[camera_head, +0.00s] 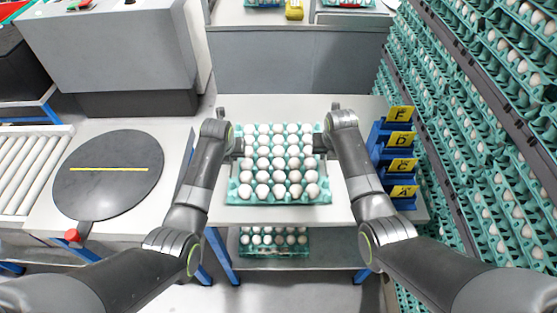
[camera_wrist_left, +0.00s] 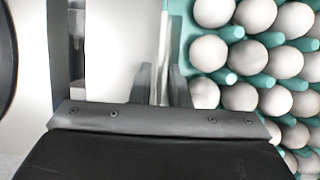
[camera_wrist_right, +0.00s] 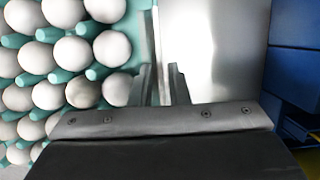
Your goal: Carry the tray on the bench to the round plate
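The green egg tray (camera_head: 233,191) stands on the white bench (camera_head: 345,212) in the head view, filled with rows of white eggs. My left gripper (camera_head: 238,146) is at the tray's left side and my right gripper (camera_head: 323,144) at its right side. In the left wrist view the fingers (camera_wrist_left: 160,88) stand close together on either side of the tray's edge strip. The right wrist view shows the same at the other edge, with the fingers (camera_wrist_right: 160,88) close around it. Whether the tray is off the bench top cannot be told. The round dark plate (camera_head: 108,190), with a yellow line, is at the left.
A roller conveyor (camera_head: 20,170) lies left of the plate. A red knob (camera_head: 72,235) is at the plate's front. Blue holders with yellow letter cards (camera_head: 400,140) stand on the bench's right side. Racks of egg trays (camera_head: 490,130) fill the right. Another tray (camera_head: 273,250) is below.

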